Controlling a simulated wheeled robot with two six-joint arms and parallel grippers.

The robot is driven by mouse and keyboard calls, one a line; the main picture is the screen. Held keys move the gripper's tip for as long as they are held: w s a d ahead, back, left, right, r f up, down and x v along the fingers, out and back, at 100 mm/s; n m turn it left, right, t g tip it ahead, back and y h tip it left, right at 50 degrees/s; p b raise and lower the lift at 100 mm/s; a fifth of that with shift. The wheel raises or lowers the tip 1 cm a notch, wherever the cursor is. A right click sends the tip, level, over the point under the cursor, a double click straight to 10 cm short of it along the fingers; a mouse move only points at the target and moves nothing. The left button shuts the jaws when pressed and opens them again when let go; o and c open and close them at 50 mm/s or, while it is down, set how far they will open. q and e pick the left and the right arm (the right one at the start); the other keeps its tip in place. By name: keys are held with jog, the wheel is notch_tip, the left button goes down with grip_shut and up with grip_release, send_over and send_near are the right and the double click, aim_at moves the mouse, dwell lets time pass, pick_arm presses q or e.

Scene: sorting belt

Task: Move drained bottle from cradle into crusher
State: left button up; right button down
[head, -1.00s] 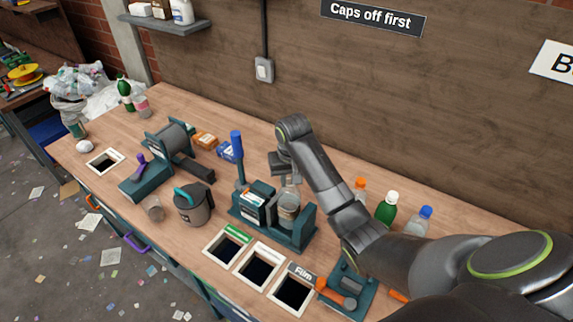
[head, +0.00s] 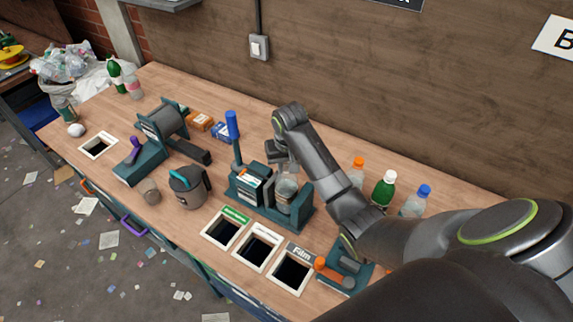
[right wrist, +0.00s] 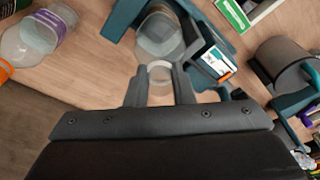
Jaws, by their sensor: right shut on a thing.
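A clear bottle (head: 286,188) stands upright in a teal bench fixture (head: 297,221) with a blue-handled lever (head: 232,126). I cannot tell whether this fixture is the cradle or the crusher. My right gripper (head: 284,161) comes down over the bottle from above. In the right wrist view its fingers (right wrist: 160,88) are shut on the bottle's neck, and the clear body (right wrist: 160,36) sits between teal walls. Another teal machine (head: 140,165) with a dark drum and purple handle stands to the left. My left gripper is not in view.
Framed bench openings, one marked Film (head: 290,271), lie in front of the fixture. A grey jug (head: 188,188) stands to its left. Orange-, white- and blue-capped bottles (head: 384,190) stand right of my right arm. An orange-handled tool (head: 345,274) is near the front edge.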

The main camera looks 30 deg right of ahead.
jog(key=shift+f, duration=0.15)
jog(key=shift+f, duration=0.65)
jog(key=c, duration=1.2)
grip_release()
jog(key=shift+o, duration=0.2)
